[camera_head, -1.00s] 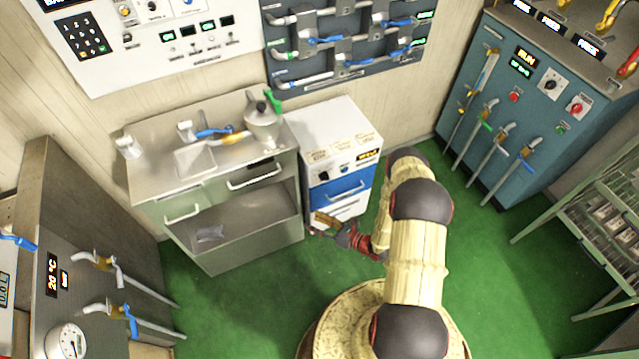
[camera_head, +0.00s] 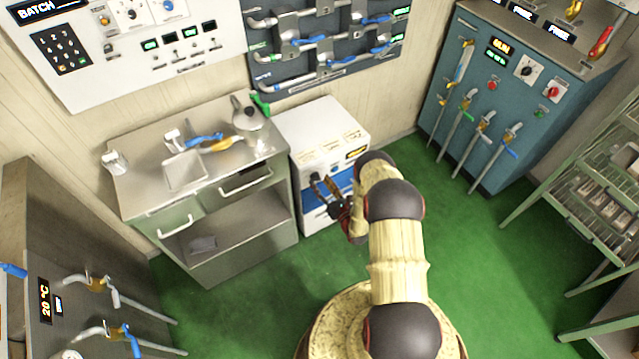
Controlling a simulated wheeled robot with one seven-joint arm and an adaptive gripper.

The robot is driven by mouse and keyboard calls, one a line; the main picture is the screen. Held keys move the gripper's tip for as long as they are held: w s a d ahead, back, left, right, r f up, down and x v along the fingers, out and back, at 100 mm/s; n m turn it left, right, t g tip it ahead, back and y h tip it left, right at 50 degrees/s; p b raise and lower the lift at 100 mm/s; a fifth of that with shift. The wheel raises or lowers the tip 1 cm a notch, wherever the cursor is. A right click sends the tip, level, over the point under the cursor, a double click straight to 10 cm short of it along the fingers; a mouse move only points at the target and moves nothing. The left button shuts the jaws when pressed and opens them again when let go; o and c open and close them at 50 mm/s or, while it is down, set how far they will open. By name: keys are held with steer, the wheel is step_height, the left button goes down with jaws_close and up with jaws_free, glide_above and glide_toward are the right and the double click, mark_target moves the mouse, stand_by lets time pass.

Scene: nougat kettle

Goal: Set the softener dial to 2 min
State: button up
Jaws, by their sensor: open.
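A small white cabinet with a blue drawer front (camera_head: 318,130) stands against the wall, between the counter and the teal machine. It is probably the softener, but its label is too small to read. Its upper front has a lit amber display (camera_head: 357,152) and a blue button (camera_head: 333,168). The dark dial at the left of that panel is hard to tell from my fingers, and its setting cannot be read. My gripper (camera_head: 322,183) is open and empty, in front of the panel's left part. Whether it touches the dial cannot be told.
A steel counter (camera_head: 135,190) with a sink and a kettle (camera_head: 247,113) stands left of the cabinet. The teal machine (camera_head: 480,95) with several levers is at the right, beside a green rack (camera_head: 590,200). The green floor (camera_head: 240,285) is clear between them.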

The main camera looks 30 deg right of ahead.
steer(key=shift+w, duration=0.6)
steer(key=c, duration=0.4)
steer(key=c, duration=0.7)
steer(key=shift+c, duration=0.3)
steer(key=shift+m, duration=0.3)
steer(key=m+b, duration=0.3)
steer(key=shift+d+f, duration=0.1)
steer(key=shift+f, duration=0.05)
steer(key=shift+d+m+b, duration=0.1)
steer(key=shift+m+b, duration=1.05)
steer(key=shift+m, duration=1.55)
